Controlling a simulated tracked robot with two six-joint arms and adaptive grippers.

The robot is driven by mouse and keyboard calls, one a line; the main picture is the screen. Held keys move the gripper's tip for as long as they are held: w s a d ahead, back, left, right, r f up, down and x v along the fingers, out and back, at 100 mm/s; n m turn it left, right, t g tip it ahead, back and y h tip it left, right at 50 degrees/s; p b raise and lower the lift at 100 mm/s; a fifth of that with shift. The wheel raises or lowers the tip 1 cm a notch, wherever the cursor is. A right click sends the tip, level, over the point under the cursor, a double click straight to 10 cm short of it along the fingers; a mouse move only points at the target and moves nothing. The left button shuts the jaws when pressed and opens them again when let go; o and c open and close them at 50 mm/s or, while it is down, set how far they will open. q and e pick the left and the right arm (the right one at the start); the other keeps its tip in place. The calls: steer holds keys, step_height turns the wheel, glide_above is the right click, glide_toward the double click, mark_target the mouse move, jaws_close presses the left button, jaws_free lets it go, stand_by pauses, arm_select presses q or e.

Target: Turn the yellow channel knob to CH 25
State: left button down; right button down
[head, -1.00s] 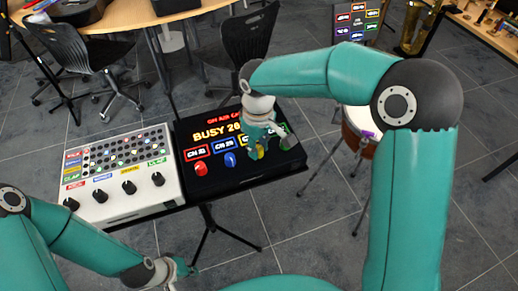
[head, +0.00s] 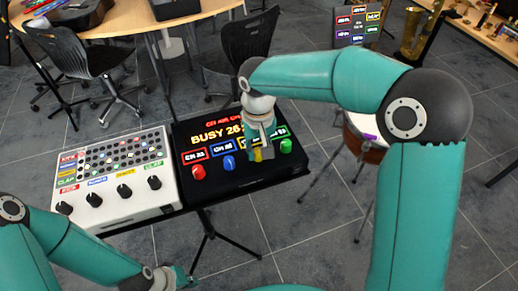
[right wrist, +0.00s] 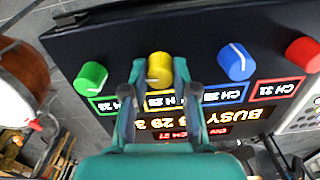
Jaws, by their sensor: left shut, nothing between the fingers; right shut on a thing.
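The yellow channel knob (right wrist: 160,68) sits on a black console between a green and a blue knob. It shows partly below my right gripper in the head view (head: 258,155). My right gripper (right wrist: 160,74) is shut on the yellow knob, with one finger on each side. The knob's white pointer line is visible between the fingers. The yellow-framed channel display (right wrist: 160,101) beside the knob is partly covered by a finger, and I cannot read its number surely. My left gripper (head: 186,278) is shut and empty, low in the head view, away from the console.
Green (right wrist: 91,76), blue (right wrist: 237,62) and red (right wrist: 303,54) knobs stand in the same row on the console (head: 240,182). A white mixer box (head: 130,208) with black knobs stands to its left. A drum (head: 362,143) is to the right.

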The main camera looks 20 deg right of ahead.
mark_target(258, 151)
steer(key=shift+w, duration=0.1)
steer(key=c, duration=0.9)
jaws_free()
step_height(258, 151, up, 12)
stand_by(0.3)
